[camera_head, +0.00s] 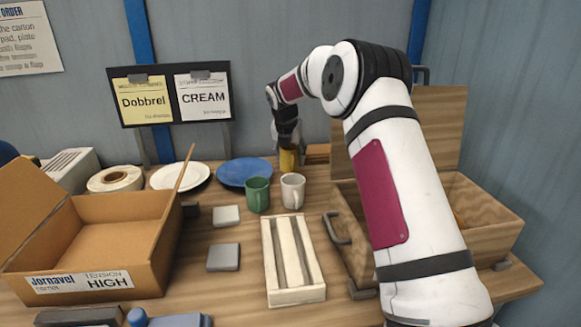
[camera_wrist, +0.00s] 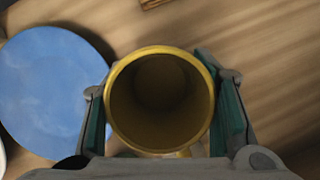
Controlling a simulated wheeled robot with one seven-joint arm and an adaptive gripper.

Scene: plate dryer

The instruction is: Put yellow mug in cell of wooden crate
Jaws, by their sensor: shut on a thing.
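The yellow mug (camera_head: 288,161) stands upright at the back of the table, right of the blue plate. My gripper (camera_head: 287,146) is over it from above, shut on it. In the wrist view the yellow mug (camera_wrist: 160,100) sits between the two fingers of my gripper (camera_wrist: 165,105), with its open mouth toward the camera. I cannot tell whether its base touches the table. The wooden crate (camera_head: 490,212) with a raised lid is at the right, partly hidden by my arm. Its cells are hidden or too unclear to make out.
A green mug (camera_head: 257,194) and a white mug (camera_head: 292,191) stand just in front. The blue plate (camera_head: 245,172) also shows in the wrist view (camera_wrist: 50,90). A slatted wooden rack (camera_head: 291,262) lies mid-table. A cardboard box (camera_head: 110,235) stands at the left.

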